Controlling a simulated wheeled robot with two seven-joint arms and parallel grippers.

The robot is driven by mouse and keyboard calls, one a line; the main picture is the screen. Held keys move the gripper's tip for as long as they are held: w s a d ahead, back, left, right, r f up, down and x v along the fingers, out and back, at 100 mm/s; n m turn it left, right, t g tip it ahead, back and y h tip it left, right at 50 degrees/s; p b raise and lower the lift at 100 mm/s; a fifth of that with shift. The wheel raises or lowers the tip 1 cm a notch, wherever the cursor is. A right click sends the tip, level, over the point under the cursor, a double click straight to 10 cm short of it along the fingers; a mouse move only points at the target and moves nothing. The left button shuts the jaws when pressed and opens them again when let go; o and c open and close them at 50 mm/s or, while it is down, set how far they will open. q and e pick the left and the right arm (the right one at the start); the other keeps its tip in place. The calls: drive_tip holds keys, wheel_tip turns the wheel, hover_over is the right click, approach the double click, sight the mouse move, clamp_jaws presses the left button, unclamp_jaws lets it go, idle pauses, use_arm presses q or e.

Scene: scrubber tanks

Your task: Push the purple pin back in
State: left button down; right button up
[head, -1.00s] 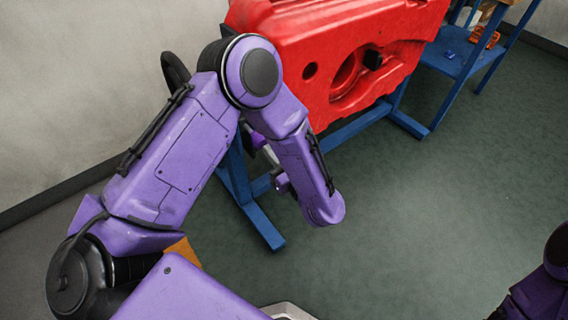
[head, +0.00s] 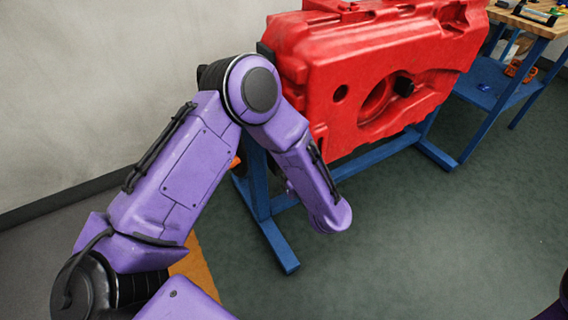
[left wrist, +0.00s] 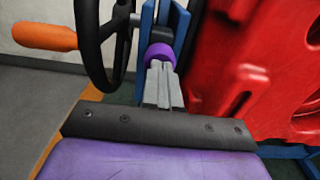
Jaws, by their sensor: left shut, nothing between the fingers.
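The purple pin (left wrist: 159,54) shows in the left wrist view as a short round purple knob in front of the blue post (left wrist: 160,15). My left gripper (left wrist: 161,68) is shut and empty. Its fingertips point at the knob and overlap its lower part in the picture; I cannot tell whether they touch it. In the head view the pin and my left gripper are hidden behind my own left arm. My right gripper is out of view.
A black handwheel (left wrist: 93,45) with an orange handle (left wrist: 45,36) stands close left of the fingers. The red tank (head: 365,70) on its blue stand (head: 260,185) is close on the right. A workbench (head: 530,22) stands at the back right. The floor (head: 430,230) in front is clear.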

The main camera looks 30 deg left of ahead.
use_arm(q)
drive_tip(key=shift+w+a+r, duration=0.15)
drive_tip(key=shift+r, duration=0.05)
drive_tip(key=s+d+f+m+t+h, duration=0.1)
drive_tip(key=s+d+m+t+h, duration=0.1)
drive_tip(key=d+m, duration=0.4)
drive_tip(key=s+d+f+m+t+h, duration=0.15)
drive_tip(key=d+m, duration=0.25)
drive_tip(key=d, duration=0.5)
wheel_tip(320, 180, down, 8)
drive_tip(key=a+f+m+t+h, duration=0.15)
drive_tip(key=m+h, duration=0.55)
drive_tip(key=m, duration=1.1)
drive_tip(key=s+a+f+m+g+h, duration=0.35)
drive_tip(key=s+a+f+m, duration=0.25)
drive_tip(key=s+f+m, duration=0.3)
drive_tip(key=s+a+f+m+g+y, duration=0.1)
drive_tip(key=s+a+f+m+g, duration=0.15)
drive_tip(key=s+a, duration=0.4)
drive_tip(key=s+a+f+m+g, duration=0.2)
drive_tip(key=s+a+m+g, duration=0.15)
drive_tip(key=s, duration=0.55)
wheel_tip(320, 180, up, 14)
drive_tip(key=n+p, duration=0.1)
drive_tip(key=p, duration=1.2)
drive_tip(key=shift+s+d+p, duration=0.2)
drive_tip(key=shift+s+p, duration=0.1)
drive_tip(key=shift+p, duration=0.05)
